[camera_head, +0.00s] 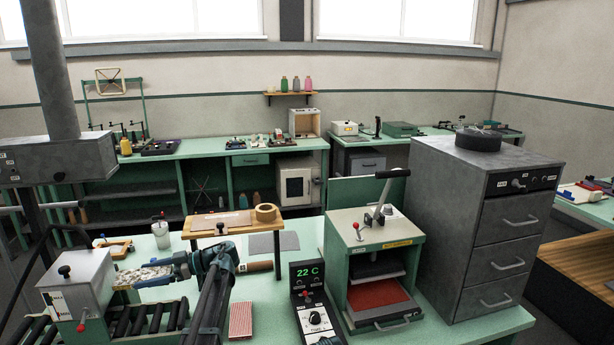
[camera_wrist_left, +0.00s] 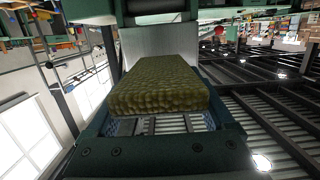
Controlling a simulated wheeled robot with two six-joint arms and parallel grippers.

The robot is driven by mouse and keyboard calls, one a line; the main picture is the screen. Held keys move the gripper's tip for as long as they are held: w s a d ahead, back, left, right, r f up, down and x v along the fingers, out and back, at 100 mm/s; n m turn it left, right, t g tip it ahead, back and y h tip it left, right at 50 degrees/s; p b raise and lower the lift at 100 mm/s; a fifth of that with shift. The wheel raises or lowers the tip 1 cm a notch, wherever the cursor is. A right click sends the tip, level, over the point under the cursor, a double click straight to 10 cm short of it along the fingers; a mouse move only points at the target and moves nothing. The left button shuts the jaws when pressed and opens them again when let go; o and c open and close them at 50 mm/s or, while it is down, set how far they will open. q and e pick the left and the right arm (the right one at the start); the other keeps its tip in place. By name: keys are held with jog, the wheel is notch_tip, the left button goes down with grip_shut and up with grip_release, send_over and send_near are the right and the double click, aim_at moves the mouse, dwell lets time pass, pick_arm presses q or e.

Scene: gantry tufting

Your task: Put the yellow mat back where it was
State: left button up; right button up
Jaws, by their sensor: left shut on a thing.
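My left gripper (camera_head: 182,265) is over the bench at the left of the head view, close to the right side of the roller machine. It is shut on a thick olive-yellow slab with a bumpy surface, which I take for the yellow mat (camera_wrist_left: 158,84). In the left wrist view the slab lies lengthwise between the fingers, pointing away from the palm. In the head view a pale speckled piece shows at the gripper, and I cannot tell whether it is the mat. My right gripper is not in view.
The roller machine (camera_head: 80,283) with dark rollers stands left on the green bench. A red striped pad (camera_head: 241,320) lies in front.

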aim_at(149, 275)
pick_arm(q)
jog(key=shift+r+p, duration=5.55)
jog(key=shift+p, duration=0.85)
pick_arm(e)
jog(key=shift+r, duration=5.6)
pick_arm(q)
notch_tip(149, 275, down, 14)
jog(key=b, duration=1.4)
jog(key=shift+f, duration=0.25)
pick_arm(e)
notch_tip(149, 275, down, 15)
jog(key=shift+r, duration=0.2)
